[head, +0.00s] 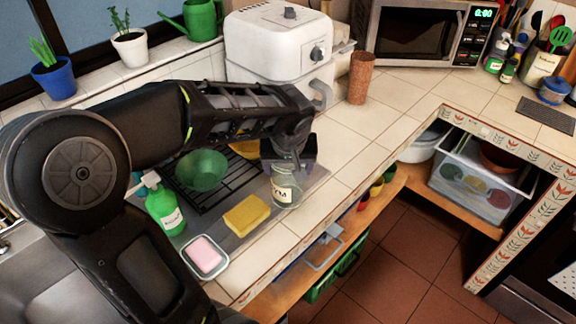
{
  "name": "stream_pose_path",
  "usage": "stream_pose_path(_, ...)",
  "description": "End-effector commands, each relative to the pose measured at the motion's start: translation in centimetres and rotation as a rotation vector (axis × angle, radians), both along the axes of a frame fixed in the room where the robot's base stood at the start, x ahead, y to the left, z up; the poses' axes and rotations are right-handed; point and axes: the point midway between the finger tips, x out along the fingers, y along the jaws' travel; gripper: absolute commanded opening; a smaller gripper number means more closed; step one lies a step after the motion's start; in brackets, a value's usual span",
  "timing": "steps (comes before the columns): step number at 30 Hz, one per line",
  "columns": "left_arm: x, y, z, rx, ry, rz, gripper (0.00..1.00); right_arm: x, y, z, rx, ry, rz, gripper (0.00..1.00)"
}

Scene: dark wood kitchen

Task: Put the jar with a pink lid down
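A clear glass jar (286,190) with a pale label and dark letters is upright over the counter, at the right end of the dark drying mat. Its top is hidden by my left gripper (289,158), so no pink lid shows. My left arm reaches in from the left, and the gripper comes down over the jar's top and appears shut on it. The fingertips are dark and partly hidden. I cannot tell whether the jar's base touches the surface. My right gripper is not in view.
Near the jar are a yellow sponge (246,215), a green bowl (202,170) on a black rack, a green soap bottle (165,208) and pink soap in a dish (205,256). A white cooker (275,50) and brown cup (361,78) stand behind. The tiled counter (340,150) right of the jar is clear.

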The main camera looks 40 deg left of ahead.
Motion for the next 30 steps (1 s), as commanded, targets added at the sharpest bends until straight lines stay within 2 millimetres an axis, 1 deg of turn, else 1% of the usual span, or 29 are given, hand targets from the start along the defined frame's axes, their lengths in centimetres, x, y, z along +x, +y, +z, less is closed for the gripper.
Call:
stream_pose_path(7, 0.07, 0.03, 0.02, 0.001, -0.003, 0.0, 0.07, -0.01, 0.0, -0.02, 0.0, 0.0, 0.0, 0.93)
stream_pose_path(11, 0.07, 0.03, -0.39, 0.001, -0.003, 0.0, 0.07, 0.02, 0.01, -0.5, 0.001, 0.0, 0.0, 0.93)
stream_pose_path(12, 0.02, 0.02, -0.37, 0.0, -0.001, 0.0, 0.73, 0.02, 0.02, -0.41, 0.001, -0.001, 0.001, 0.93)
stream_pose_path(18, 0.01, 0.02, -0.31, 0.001, -0.001, 0.0, 0.9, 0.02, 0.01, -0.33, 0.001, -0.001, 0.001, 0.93)
stream_pose_path(20, 0.01, 0.02, -0.31, 0.001, -0.001, 0.0, 0.94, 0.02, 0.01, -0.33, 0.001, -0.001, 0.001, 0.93)
stream_pose_path(26, 0.01, 0.02, -0.29, 0.001, -0.001, 0.0, 0.94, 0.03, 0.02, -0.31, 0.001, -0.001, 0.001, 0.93)
stream_pose_path(30, 0.01, 0.02, 0.1, 0.001, -0.001, 0.0, 0.94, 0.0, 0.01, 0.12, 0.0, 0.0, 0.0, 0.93)
